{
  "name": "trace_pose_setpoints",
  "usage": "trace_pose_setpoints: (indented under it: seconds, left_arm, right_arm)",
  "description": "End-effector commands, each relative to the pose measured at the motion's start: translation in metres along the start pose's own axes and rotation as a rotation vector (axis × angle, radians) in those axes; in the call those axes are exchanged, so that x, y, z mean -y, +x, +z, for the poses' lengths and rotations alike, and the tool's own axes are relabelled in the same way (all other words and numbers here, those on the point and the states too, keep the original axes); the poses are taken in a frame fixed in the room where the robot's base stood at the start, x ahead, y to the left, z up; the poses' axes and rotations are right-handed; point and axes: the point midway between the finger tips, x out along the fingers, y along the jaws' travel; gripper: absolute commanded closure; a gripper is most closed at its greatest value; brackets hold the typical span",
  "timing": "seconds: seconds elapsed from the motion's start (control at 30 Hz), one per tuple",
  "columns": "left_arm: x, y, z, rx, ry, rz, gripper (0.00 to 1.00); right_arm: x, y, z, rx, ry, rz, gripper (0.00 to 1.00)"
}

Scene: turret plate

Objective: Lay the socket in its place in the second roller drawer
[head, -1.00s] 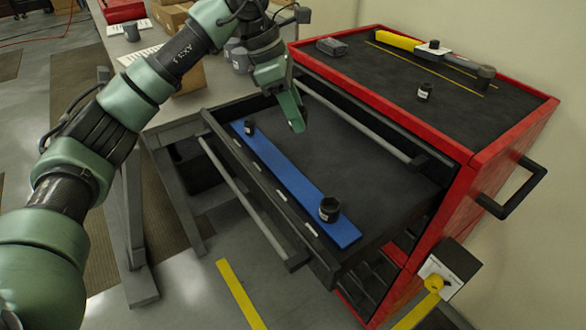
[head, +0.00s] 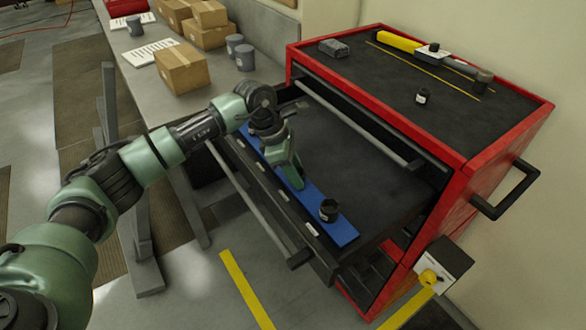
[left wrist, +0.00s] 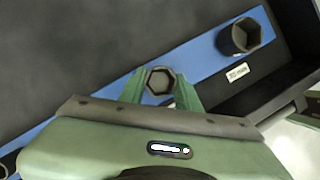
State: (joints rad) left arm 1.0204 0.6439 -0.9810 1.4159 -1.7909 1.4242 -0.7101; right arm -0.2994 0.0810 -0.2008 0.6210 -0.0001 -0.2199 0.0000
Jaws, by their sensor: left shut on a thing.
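The open drawer (head: 375,200) of the red roller cabinet (head: 450,170) has a blue strip (head: 343,232) along its front side. My left gripper (head: 294,180) is low over the middle of this strip. In the left wrist view the gripper (left wrist: 160,88) is shut on a dark socket (left wrist: 158,82), its hex opening facing the camera. Whether this socket touches the strip I cannot tell. A larger dark socket (head: 329,210) stands on the strip's near end; it also shows in the left wrist view (left wrist: 240,37). My right gripper is not in view.
White labels (head: 311,229) line the drawer's front edge. A workbench with boxes (head: 181,68) stands behind. The drawer's dark floor is bare.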

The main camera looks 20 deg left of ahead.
Motion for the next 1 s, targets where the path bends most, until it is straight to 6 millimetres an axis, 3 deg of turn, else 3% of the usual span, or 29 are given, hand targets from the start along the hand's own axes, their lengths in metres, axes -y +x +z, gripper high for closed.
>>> trace_pose_setpoints:
  seconds: [0.3,0.33,0.4,0.83,1.0]
  left_arm:
    - [0.000,0.004,-0.001,0.001,0.001,0.001,1.00]
    - [0.000,0.003,-0.001,0.001,0.001,0.001,0.65]
    - [0.000,0.002,-0.001,0.001,0.001,0.001,0.46]
    - [-0.001,-0.004,0.001,0.001,0.001,0.003,0.46]
    - [-0.002,-0.030,-0.001,0.002,0.002,0.007,0.46]
  right_arm:
    - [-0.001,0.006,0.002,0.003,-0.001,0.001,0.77]
    - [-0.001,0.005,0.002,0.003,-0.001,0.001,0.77]
    - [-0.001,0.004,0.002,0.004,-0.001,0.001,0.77]
    - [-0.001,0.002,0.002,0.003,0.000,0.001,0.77]
    - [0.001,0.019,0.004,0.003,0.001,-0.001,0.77]
